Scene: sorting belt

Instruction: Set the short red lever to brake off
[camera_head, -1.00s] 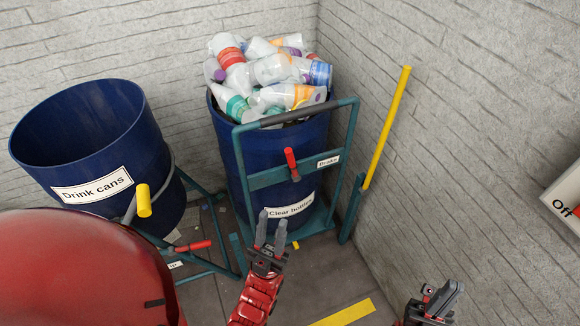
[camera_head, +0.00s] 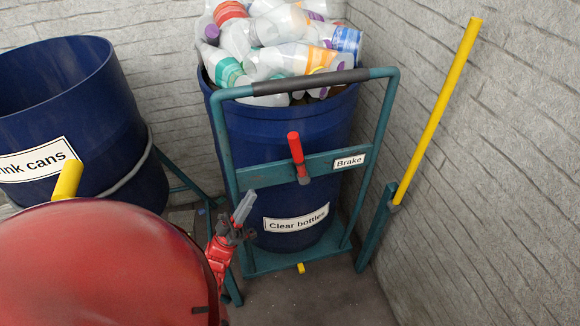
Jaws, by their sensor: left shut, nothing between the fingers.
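The short red lever (camera_head: 296,152) stands nearly upright on the teal crossbar of the trolley frame (camera_head: 225,150), left of the white "Brake" label (camera_head: 349,161). The trolley carries a blue barrel (camera_head: 265,190) labelled "Clear bottles" (camera_head: 296,220). My left gripper (camera_head: 243,207) is shut and empty, below and left of the lever and apart from it. It is in front of the barrel's left side. No "brake off" mark is readable near the lever. My right gripper is out of view.
A second blue barrel (camera_head: 80,110), labelled for drink cans, stands at the left with a yellow handle (camera_head: 67,180) before it. A long yellow lever (camera_head: 438,110) leans by the right wall (camera_head: 510,180). Bottles (camera_head: 275,45) fill the clear-bottles barrel. Floor (camera_head: 320,300) shows in front.

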